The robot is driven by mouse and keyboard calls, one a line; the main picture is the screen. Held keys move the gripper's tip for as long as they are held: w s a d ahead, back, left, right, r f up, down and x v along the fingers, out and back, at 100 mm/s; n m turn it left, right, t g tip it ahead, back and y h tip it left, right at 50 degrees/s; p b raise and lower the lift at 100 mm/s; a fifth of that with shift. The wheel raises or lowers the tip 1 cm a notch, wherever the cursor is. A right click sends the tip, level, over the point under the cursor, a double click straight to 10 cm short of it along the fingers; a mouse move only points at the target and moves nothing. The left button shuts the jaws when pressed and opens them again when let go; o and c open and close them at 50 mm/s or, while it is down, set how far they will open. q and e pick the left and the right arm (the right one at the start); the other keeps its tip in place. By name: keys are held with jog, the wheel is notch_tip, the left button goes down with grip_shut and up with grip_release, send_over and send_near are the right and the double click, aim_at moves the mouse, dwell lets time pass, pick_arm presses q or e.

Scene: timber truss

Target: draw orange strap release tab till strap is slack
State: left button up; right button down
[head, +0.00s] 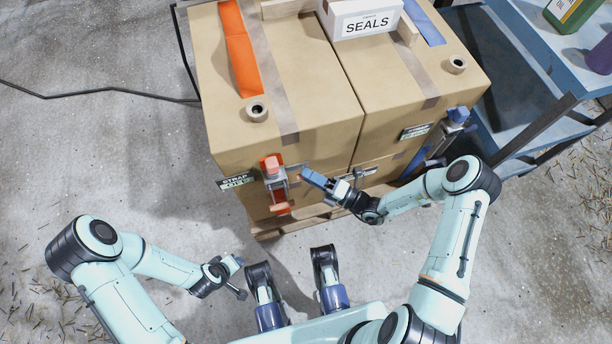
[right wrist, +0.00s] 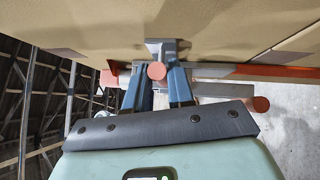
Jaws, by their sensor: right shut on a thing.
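The orange strap (head: 238,50) lies flat over the top of the left carton. Its orange and grey ratchet buckle (head: 275,184) hangs on the carton's front face, next to a label reading "STRAP". My right gripper (head: 312,178) is at the front face, just right of the buckle. In the right wrist view the two blue fingers (right wrist: 157,82) are closed around a grey metal piece with a round orange-red end (right wrist: 156,71), which looks like the release tab. My left gripper (head: 238,262) is low and apart from the cartons; its fingers are too small to read.
A blue strap (head: 424,22) and blue buckle (head: 457,116) are on the right carton (head: 400,90). A white "SEALS" box (head: 362,18) sits on top. The cartons stand on a wooden pallet (head: 285,226). A blue cart (head: 530,70) stands at the right. Floor in front is clear.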

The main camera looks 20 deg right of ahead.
jog(key=c, duration=0.7)
grip_release()
jog(key=shift+o, duration=0.2)
jog(key=shift+p+v, duration=0.4)
jog(key=shift+v, duration=2.6)
